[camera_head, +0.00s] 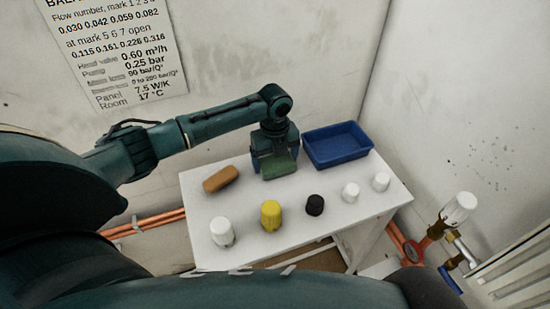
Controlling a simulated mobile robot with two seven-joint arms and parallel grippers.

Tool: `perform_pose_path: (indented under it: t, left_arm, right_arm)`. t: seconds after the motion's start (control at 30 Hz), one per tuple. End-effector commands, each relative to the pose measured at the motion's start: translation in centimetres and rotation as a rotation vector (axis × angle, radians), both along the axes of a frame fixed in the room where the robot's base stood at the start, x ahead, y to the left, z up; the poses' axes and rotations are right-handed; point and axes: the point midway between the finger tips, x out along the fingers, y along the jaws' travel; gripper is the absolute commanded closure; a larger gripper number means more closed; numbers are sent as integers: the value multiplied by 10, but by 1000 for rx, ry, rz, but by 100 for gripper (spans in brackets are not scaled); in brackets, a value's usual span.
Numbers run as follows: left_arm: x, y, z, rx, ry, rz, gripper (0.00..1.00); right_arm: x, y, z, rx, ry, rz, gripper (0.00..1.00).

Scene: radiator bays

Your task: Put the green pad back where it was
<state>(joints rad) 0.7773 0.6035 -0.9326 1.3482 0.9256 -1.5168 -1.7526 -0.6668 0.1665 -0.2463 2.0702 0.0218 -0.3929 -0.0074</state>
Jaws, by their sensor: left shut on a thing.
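The green pad (279,168) is at the back middle of the white table (265,246), between the brown block and the blue tray. My left gripper (276,157) points down over the green pad and is shut on it. The gripper body hides part of the pad. I cannot tell whether the pad touches the table top. My right gripper is not in view.
A brown block (221,179) lies left of the pad, and a blue tray (337,145) stands to its right. In front are a white cap (222,232), a yellow cap (271,215), a black knob (315,205) and two small white caps (351,192). A radiator valve (458,208) is at right.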

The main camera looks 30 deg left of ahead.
Motion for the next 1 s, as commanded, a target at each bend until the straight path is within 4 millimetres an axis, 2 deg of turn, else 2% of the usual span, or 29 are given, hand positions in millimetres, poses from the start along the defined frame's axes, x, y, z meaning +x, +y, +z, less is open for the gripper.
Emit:
perform_pose_path:
  t: [0.03,0.2,0.43,0.53,0.67,1.0]
  left_arm:
    - [-5,-1,-11,0,11,-1,13]
    - [-6,-1,-13,2,14,-1,0]
    - [-6,0,-12,3,15,-1,0]
    - [-6,0,-6,3,16,0,0]
    - [-5,0,15,3,12,-1,0]
    - [-4,-1,94,0,6,0,0]
  right_arm:
    - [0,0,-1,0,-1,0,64]
    - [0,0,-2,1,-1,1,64]
    - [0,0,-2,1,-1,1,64]
    - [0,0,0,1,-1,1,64]
    - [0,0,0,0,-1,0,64]
    - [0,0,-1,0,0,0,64]
